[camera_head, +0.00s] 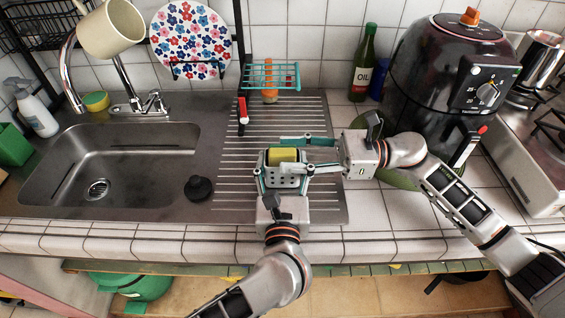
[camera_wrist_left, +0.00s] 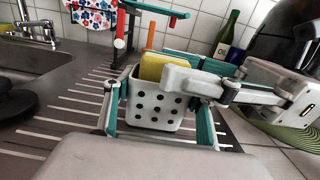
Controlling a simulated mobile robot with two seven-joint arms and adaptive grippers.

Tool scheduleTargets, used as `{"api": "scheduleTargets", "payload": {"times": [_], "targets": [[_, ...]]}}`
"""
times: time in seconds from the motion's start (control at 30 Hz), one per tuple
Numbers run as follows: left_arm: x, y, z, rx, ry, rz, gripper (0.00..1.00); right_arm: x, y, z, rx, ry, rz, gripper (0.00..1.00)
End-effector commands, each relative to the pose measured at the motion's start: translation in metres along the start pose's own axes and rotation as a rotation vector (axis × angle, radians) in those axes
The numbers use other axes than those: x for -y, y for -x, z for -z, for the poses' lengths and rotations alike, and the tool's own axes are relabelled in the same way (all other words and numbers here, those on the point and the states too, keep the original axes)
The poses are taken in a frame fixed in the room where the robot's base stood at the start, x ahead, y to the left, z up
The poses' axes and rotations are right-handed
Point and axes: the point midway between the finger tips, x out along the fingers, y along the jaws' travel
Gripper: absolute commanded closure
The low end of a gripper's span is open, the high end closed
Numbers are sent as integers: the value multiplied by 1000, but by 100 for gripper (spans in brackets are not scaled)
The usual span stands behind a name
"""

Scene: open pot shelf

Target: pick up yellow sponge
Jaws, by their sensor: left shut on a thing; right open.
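A yellow sponge (camera_head: 283,155) stands in a white perforated holder (camera_head: 284,181) on the ribbed drainboard. In the left wrist view the sponge (camera_wrist_left: 155,67) sticks up above the rim of the holder (camera_wrist_left: 152,108). My left gripper (camera_head: 284,174) comes from the front and is shut on the holder, one finger on each side. My right gripper (camera_head: 297,154) reaches in from the right at the height of the sponge. Its fingers are apart, one behind the sponge and one in front and to the right. I cannot tell whether they touch it.
A sink (camera_head: 120,165) lies left, with a black plug (camera_head: 199,188) beside it. A yellow-green sponge (camera_head: 96,100) sits by the tap. A teal rack (camera_head: 272,75), an oil bottle (camera_head: 363,65) and a black air fryer (camera_head: 440,80) stand behind and right.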

Motion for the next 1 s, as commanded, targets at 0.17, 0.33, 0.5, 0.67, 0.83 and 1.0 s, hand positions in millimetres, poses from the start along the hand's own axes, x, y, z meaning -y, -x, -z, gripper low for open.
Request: {"api": "scheduleTargets", "payload": {"times": [0.17,0.33,0.5,0.67,0.83,1.0], "targets": [[0,0,0,0,0,0,68,0,-19,-2,3,1,-2,56],[0,0,0,0,0,0,68,4,-42,-4,5,0,-1,56],[0,0,0,0,0,0,68,4,-63,-5,4,0,0,56],[0,0,0,0,0,0,68,4,-67,-5,3,-1,1,56],[0,0,0,0,0,0,68,4,-67,-5,3,-1,1,61],[0,0,0,0,0,0,68,4,-67,-5,3,-1,1,92]]}}
